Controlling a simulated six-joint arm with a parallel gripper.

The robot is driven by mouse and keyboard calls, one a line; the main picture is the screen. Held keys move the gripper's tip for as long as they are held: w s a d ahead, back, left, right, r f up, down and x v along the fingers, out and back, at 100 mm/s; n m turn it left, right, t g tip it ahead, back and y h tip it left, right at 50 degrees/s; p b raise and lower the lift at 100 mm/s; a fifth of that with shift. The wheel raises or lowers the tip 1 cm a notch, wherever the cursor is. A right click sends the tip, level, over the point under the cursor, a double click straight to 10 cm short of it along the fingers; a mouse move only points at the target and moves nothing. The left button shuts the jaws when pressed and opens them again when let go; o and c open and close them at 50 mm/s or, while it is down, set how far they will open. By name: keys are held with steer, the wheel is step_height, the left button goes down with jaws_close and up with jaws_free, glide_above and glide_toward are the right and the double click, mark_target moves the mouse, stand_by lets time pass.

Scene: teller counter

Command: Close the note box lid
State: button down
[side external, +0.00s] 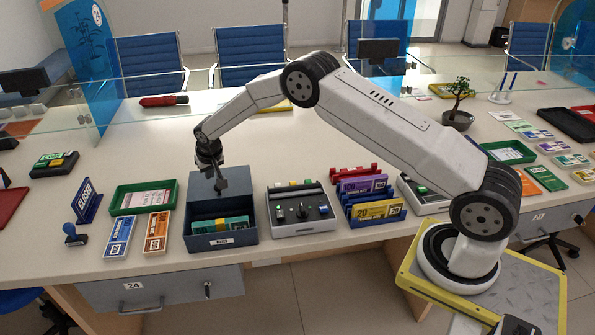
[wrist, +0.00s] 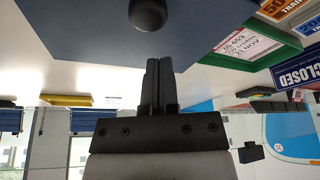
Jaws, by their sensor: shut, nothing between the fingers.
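The dark blue note box (side external: 222,240) stands near the counter's front edge in the side view. Its front part is open and shows a teal bundle of notes (side external: 220,224) inside. The blue lid (side external: 238,186) is at the rear of the box; its exact tilt is hard to tell. In the wrist view the lid (wrist: 85,25) fills the top, with a round black knob (wrist: 148,14) on it. My gripper (side external: 219,187) is at the lid, and its fingers (wrist: 158,62) are shut and empty, pointing toward the knob. Whether they touch the lid is unclear.
A green tray (side external: 117,209) and blue and orange note bundles (side external: 157,232) lie left of the box. A grey device with buttons (side external: 300,226) stands close on the right, then a blue rack of notes (side external: 358,222). The counter behind the box is mostly clear.

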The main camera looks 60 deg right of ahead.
steer(key=shift+s+a+f, duration=0.1)
steer(key=shift+s+a, duration=0.1)
steer(key=shift+s, duration=0.4)
steer(key=shift+s+a+f, duration=0.1)
steer(key=shift+s+a, duration=0.1)
steer(key=shift+s, duration=0.35)
steer(key=s+a, duration=0.9)
steer(key=shift+s+a, duration=0.1)
steer(key=shift+s, duration=0.05)
stand_by(0.3)
steer(key=shift+w+d, duration=0.65)
steer(key=shift+w, duration=1.35)
steer(key=v, duration=1)
steer(key=shift+r, duration=0.4)
steer(key=shift+s, duration=0.2)
